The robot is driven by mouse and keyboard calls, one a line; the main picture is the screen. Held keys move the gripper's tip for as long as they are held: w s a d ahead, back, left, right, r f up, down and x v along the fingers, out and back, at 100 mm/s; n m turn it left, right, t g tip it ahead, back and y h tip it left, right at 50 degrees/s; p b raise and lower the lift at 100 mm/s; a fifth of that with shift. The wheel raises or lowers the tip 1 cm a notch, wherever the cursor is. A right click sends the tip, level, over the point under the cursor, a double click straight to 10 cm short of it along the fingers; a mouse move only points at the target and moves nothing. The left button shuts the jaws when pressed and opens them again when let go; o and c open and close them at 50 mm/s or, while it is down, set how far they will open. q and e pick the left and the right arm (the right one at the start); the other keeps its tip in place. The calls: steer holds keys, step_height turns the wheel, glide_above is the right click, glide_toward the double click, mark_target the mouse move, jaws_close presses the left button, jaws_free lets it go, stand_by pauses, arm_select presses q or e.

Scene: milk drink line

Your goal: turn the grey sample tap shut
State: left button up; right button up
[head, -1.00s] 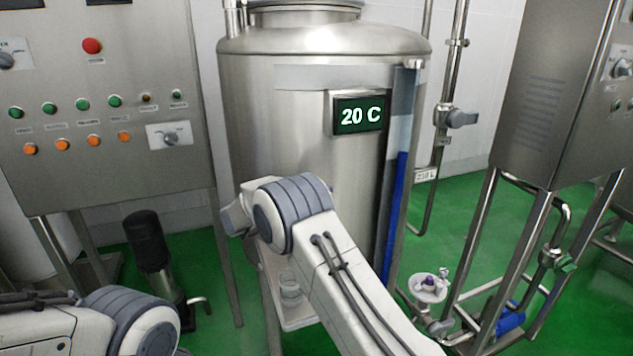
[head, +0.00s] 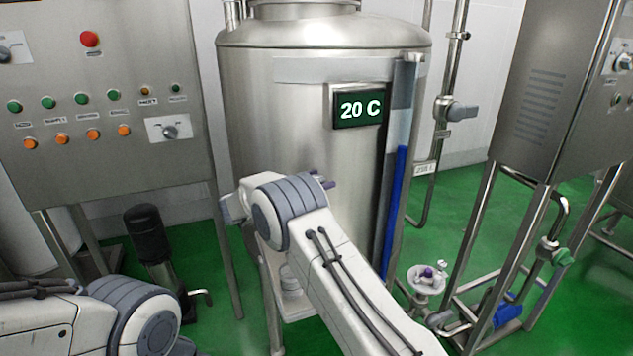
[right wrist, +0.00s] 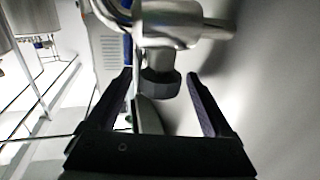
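In the right wrist view a steel tap body (right wrist: 165,28) with a dark grey faceted end piece (right wrist: 160,84) stands just beyond and between my fingertips. A smooth grey piece (right wrist: 148,114) shows below it between the fingers; I cannot tell whether it is the tap's handle. My right gripper (right wrist: 165,78) is open and I see no finger touching the tap. In the head view only purple-dark finger parts of the right gripper (head: 326,184) show past my wrist, close to the tank, and my arm hides the tap. My left gripper is out of view.
The steel tank (head: 300,120) with a 20 C display (head: 360,107) fills the middle. A small shelf (head: 298,312) with a clear jar (head: 290,283) is below my right arm. A control panel (head: 100,110) stands left, a steel cabinet (head: 550,95) right.

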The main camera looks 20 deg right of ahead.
steer(key=b+v, duration=0.2)
steer(key=v, duration=0.8)
steer(key=shift+a, duration=0.25)
